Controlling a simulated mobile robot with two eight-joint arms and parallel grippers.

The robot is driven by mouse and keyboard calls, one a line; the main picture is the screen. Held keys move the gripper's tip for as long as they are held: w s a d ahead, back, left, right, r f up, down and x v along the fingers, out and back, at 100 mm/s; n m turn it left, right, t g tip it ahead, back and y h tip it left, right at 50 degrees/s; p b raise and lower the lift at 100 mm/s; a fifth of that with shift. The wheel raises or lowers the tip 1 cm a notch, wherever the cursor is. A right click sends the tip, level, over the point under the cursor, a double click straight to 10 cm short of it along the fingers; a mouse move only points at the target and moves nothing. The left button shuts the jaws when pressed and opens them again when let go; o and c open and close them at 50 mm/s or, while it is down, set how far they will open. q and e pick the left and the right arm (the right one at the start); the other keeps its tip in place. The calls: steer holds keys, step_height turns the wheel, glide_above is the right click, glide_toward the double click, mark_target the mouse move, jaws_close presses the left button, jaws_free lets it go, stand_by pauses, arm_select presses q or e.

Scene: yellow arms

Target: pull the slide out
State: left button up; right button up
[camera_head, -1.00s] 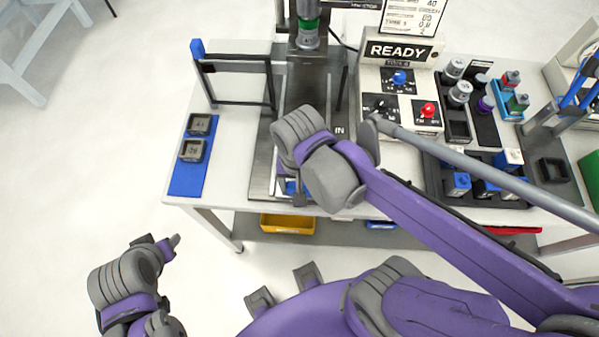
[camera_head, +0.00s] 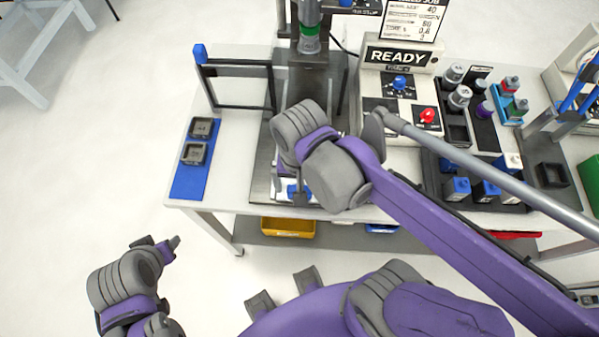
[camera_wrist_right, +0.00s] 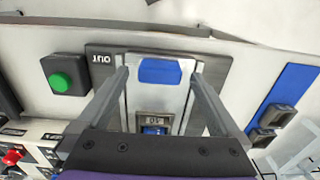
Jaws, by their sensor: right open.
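The slide (camera_wrist_right: 137,105) is a pale plate with a blue grip (camera_wrist_right: 160,71) at its outer end, seen in the right wrist view. A dark square nest holding a part (camera_wrist_right: 153,125) sits on it. My right gripper (camera_wrist_right: 159,75) is open, its two fingers on either side of the blue grip; whether they touch it I cannot tell. In the head view the blue grip (camera_head: 292,189) shows at the bench's front edge, partly hidden by my right gripper (camera_head: 290,192). My left gripper (camera_head: 165,245) is off the bench at lower left, empty; its opening is unclear.
An "OUT" plate lies under the slide, beside a green button (camera_wrist_right: 58,82). A blue mat (camera_head: 188,180) with two dark blocks lies left. A press column (camera_head: 309,60) stands behind the slide. The READY console (camera_head: 398,56) and part racks (camera_head: 455,125) are to the right.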

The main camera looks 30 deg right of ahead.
step_height(320, 180, up, 8)
steer(key=shift+p, duration=0.3)
